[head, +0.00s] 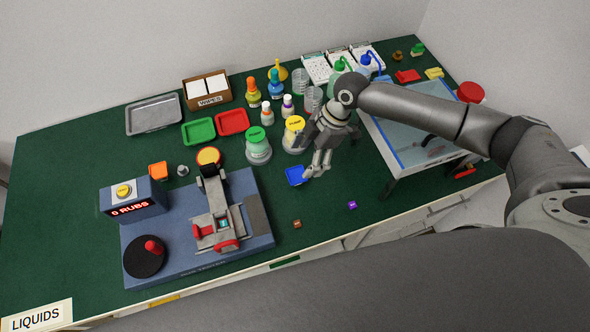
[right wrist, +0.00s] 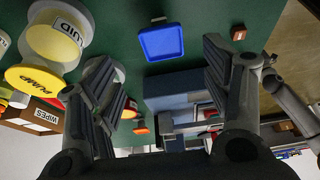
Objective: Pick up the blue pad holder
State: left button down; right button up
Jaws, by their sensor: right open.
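The blue pad holder (head: 295,176) is a small flat square tray with a raised rim, lying on the green table. It also shows in the right wrist view (right wrist: 161,42), near the top middle and ahead of the fingers. My right gripper (head: 317,172) is open and empty, just above and to the right of the pad holder in the head view. In the right wrist view its two fingers (right wrist: 165,75) stand wide apart, with the pad holder lying beyond the gap between them and not touched. My left gripper is not in view.
A blue-grey test machine (head: 262,243) is to the left. A clear-topped box (head: 415,138) is to the right. Small brown (head: 297,224) and purple (head: 352,205) cubes lie in front on open green table.

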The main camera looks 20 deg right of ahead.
aim_at(296, 175)
jog(key=shift+x, duration=1.25)
jog(key=shift+s+a+f, duration=0.1)
jog(key=shift+a+f, duration=0.1)
jog(key=p+x, duration=0.2)
jog(key=x, duration=0.2)
jog(key=shift+s+f, duration=0.1)
jog(key=shift+f, duration=0.25)
jog(key=shift+a+f, duration=0.1)
jog(key=shift+f, duration=0.25)
jog(key=shift+c, duration=0.2)
jog(key=c, duration=1.1)
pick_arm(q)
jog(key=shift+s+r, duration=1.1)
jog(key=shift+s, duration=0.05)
pick_arm(e)
jog(key=shift+c, duration=0.2)
